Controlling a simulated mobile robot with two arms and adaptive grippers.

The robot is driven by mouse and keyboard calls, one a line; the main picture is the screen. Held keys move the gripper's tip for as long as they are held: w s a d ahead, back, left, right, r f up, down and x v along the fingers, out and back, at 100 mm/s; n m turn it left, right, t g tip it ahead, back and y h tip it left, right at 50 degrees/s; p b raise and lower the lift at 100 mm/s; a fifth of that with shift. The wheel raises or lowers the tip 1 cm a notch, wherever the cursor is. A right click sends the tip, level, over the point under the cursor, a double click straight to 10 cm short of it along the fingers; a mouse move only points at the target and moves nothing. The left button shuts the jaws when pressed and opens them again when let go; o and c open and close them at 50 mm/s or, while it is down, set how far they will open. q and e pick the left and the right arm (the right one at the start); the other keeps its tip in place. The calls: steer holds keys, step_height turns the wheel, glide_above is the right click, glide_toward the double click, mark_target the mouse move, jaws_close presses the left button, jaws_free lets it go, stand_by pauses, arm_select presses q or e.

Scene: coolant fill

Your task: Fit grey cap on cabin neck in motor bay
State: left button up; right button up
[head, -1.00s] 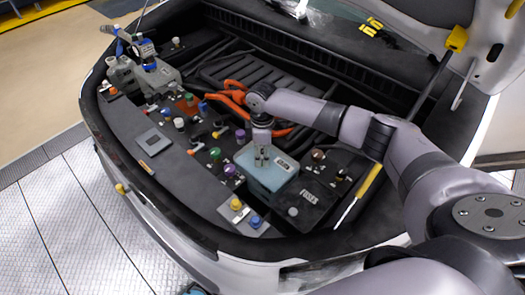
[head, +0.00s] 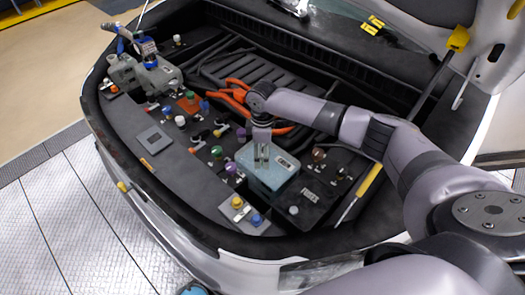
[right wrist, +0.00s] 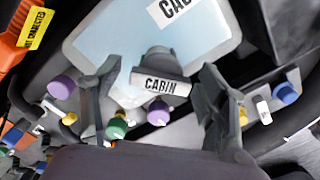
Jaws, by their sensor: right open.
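The pale blue tank (head: 284,177) with a white label sits near the front of the motor bay. In the right wrist view its neck area carries a tag reading CABIN (right wrist: 160,84). A grey round piece (right wrist: 157,60) stands right behind that tag; I cannot tell whether it is the bare neck or the grey cap on it. My right gripper (head: 261,156) is above the tank. In the right wrist view its two fingers (right wrist: 156,103) are spread, one on each side of the tag, with visible gaps. My left gripper is not in view.
Purple and green caps (right wrist: 117,124) stand close to the fingers. Yellow and blue caps (head: 257,220) are at the bay's front edge. Orange cables (head: 236,90) lie behind the tank. A yellow-handled tool (head: 369,179) lies to the right. Grey jugs (head: 160,75) stand at far left.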

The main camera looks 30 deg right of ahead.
steer(key=shift+r, duration=0.1)
step_height(320, 180, up, 12)
stand_by(0.6)
steer(key=shift+s, duration=0.1)
